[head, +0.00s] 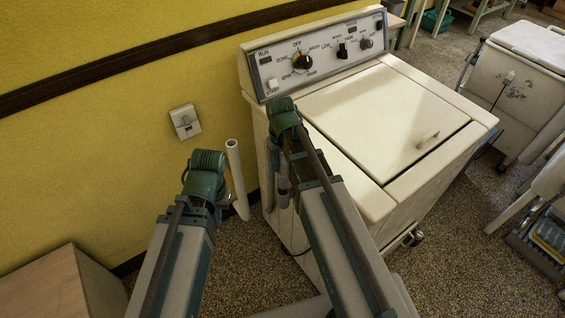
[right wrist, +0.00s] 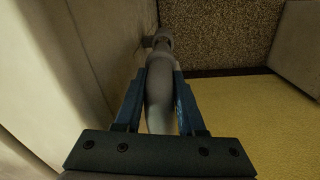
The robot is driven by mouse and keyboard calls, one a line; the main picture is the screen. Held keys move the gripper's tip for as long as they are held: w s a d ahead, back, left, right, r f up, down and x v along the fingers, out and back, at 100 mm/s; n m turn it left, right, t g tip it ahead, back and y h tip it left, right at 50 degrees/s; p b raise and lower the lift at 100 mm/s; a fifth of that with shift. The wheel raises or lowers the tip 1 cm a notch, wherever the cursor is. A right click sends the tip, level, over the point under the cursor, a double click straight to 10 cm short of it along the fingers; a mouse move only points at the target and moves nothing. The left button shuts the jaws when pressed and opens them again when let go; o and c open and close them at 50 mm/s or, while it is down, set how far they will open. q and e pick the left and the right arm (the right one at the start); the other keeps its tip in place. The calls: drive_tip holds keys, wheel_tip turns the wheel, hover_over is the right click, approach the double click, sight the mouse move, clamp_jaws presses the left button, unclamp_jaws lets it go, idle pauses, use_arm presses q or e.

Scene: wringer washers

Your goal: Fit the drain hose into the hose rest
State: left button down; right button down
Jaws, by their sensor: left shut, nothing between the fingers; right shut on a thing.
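The grey drain hose (right wrist: 159,98) runs between the two blue fingers of my right gripper (right wrist: 160,78), which is shut on it. In the right wrist view its far end meets a round fitting (right wrist: 160,38) low beside the washer. In the head view part of the hose (head: 268,165) shows upright against the washer's left side; my right arm covers the rest. A pale upright pipe (head: 236,178) stands near the yellow wall, between my arms; I cannot tell whether it is the hose rest. My left gripper (head: 223,202) is shut and empty beside this pipe, its fingertips mostly hidden.
The white washer (head: 375,120) with its dial panel (head: 315,55) stands right of my arms. A wall socket (head: 185,121) is on the yellow wall. A brown box (head: 45,290) stands at lower left. Another white machine (head: 515,85) stands at the right. Speckled floor shows between.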

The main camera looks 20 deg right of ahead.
sight(283, 182)
drive_tip(key=shift+f+b, duration=0.85)
drive_tip(key=shift+f, duration=0.2)
drive_tip(key=shift+f+b, duration=4.15)
idle(2.8)
